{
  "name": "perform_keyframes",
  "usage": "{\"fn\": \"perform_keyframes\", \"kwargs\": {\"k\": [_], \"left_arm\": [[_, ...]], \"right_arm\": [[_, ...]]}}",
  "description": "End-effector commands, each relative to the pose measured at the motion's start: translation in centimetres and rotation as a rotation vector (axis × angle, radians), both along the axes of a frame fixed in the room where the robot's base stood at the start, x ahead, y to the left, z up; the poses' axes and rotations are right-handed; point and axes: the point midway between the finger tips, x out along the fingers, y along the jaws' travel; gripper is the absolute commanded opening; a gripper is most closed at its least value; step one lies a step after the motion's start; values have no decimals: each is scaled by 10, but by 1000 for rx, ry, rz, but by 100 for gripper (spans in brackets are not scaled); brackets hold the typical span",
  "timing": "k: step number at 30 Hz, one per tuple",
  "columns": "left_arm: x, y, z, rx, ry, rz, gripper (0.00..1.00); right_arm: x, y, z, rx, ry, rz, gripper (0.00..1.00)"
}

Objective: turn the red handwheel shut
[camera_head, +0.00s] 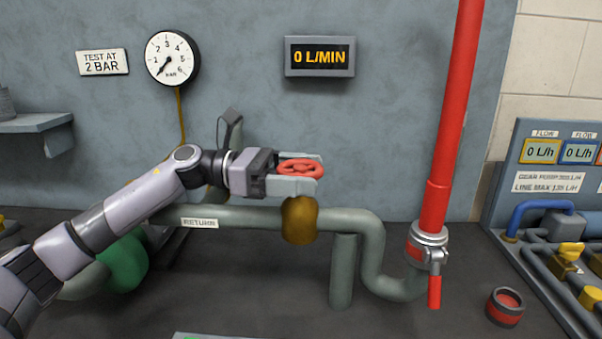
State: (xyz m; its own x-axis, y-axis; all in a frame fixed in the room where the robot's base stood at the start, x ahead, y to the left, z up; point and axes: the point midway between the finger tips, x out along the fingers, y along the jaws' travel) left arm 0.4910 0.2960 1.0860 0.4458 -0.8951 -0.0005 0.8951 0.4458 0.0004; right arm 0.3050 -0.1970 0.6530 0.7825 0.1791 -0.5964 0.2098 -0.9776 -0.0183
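The red handwheel (301,169) sits on top of a brass-coloured valve body (299,222) on the grey pipe. My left gripper (298,174) reaches in from the left at wheel height. One finger is behind the wheel and the other in front, so the wheel lies between them. The near finger hides part of the front rim. I cannot tell whether both fingers press on the rim. My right gripper is not in view.
A display (320,57) reads 0 L/MIN. A round gauge (172,58) has its needle low. A red pipe (447,130) with a red-handled clamp or lever (434,288) stands at the right.

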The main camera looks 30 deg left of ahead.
Motion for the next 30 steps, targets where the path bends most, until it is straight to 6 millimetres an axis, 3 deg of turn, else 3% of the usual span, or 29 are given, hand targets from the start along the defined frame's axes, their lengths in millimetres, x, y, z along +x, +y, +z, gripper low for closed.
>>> {"fn": "perform_keyframes", "kwargs": {"k": [17, 30], "left_arm": [[0, 0, 9, -1, -3, 1, 100], [0, 0, 88, -1, -6, 1, 100]], "right_arm": [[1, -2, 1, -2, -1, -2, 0], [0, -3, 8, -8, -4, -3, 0]]}}
